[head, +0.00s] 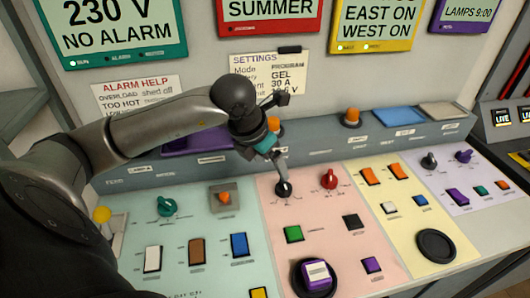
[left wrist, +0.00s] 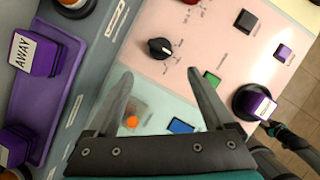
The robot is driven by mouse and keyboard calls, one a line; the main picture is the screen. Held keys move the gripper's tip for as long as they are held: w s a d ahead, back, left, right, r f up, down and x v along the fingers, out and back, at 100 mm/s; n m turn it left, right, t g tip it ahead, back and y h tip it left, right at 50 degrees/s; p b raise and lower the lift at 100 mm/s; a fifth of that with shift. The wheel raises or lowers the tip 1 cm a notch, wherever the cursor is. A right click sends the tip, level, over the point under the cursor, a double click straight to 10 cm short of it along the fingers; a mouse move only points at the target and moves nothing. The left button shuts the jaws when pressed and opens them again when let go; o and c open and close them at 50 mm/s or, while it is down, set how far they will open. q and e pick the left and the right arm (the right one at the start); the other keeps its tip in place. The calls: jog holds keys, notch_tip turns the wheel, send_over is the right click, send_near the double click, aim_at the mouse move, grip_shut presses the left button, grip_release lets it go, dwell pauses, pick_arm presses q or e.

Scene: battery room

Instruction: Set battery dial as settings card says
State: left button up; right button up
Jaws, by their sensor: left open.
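The settings card (head: 265,72) hangs on the back wall. I read "Mode PROGRAM", "GEL" and "30 A"; my left arm hides part of its lower lines. On the pink panel are a black dial (head: 284,189) and a red dial (head: 329,179); their small labels are unreadable, so I cannot tell which is the battery dial. My left gripper (left wrist: 160,75) is open and empty, just above the black dial. In the left wrist view the black dial (left wrist: 160,48) shows beyond the gap between the fingertips, not gripped. Part of my right arm (left wrist: 282,132) shows at lower right; its jaws are unclear.
A teal dial (head: 166,205) sits on the green panel at left. An orange button (head: 273,123) stands on the ledge behind.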

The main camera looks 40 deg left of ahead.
pick_arm(q)
jog(key=shift+v, duration=1.75)
jog(key=shift+r, duration=0.15)
